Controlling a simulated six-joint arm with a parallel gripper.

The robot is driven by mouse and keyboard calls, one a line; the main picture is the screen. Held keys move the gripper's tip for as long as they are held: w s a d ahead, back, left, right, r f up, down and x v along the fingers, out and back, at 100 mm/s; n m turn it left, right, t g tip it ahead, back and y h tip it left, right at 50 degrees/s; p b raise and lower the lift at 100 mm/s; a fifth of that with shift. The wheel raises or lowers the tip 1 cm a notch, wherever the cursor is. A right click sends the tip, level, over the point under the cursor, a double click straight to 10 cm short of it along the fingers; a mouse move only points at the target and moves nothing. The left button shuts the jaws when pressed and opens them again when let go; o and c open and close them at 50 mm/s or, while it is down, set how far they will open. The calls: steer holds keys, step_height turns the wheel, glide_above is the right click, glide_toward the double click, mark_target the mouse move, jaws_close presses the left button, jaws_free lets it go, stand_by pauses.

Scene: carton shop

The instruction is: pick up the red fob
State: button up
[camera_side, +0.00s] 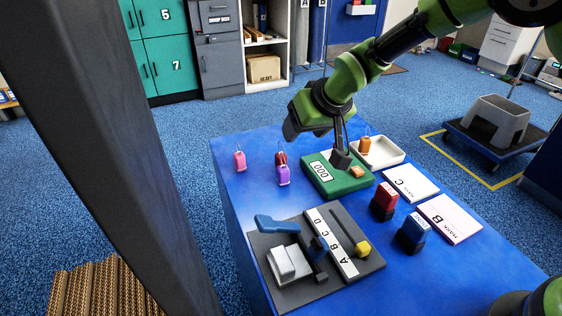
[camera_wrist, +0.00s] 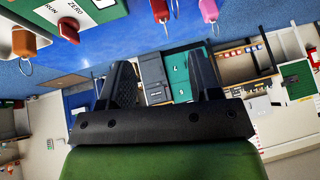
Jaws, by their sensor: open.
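The red fob (camera_side: 281,158) stands on the blue table in the side view, partly hidden behind the purple fob (camera_side: 283,175). In the wrist view the red fob (camera_wrist: 160,10) is at the top edge, partly cut off, with its ring showing. My gripper (camera_side: 292,128) is above the table, beyond the fobs' right side in the side view, tilted and pointing toward the cabinets. In the wrist view my gripper (camera_wrist: 163,82) has its two black fingers apart with nothing between them. It is clear of the red fob.
A pink fob (camera_side: 239,161) stands to the left. A green box (camera_side: 335,184) with a black lever and a white tray (camera_side: 388,153) with an orange fob (camera_side: 364,146) are to the right. Red (camera_side: 384,202) and blue (camera_side: 413,233) stamps and a grey fixture (camera_side: 275,240) are nearer.

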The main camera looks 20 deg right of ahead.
mark_target(282, 154)
steer(key=x, duration=0.6)
steer(key=shift+s+a+f, duration=0.15)
steer(key=shift+s, duration=0.1)
steer(key=shift+w+x, duration=0.3)
steer(key=shift+x, duration=2.35)
steer(key=shift+w, duration=0.1)
steer(key=shift+c, duration=0.5)
steer(key=c, duration=0.9)
